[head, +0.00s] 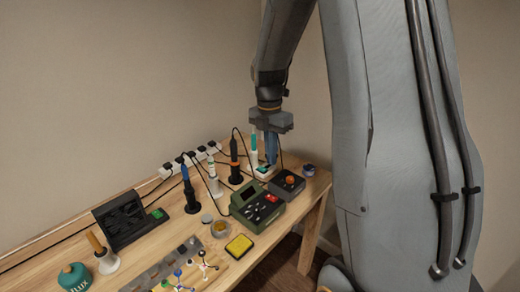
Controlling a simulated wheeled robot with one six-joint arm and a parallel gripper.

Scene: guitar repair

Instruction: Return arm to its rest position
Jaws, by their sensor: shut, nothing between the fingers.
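My gripper (271,161) points straight down over the far right end of the wooden bench (310,208). Its blue fingers are together with nothing between them. The fingertips overlap a small white-and-teal device (263,171) in this view; I cannot tell whether they touch it. My arm hangs down to the gripper from the top of the picture.
Close by stand a white-teal tool (254,150), an orange-black iron (234,160), a dark box with an orange knob (288,183) and a green station (256,205). A power strip (195,165) with cables runs along the back. The space above the left bench is clear.

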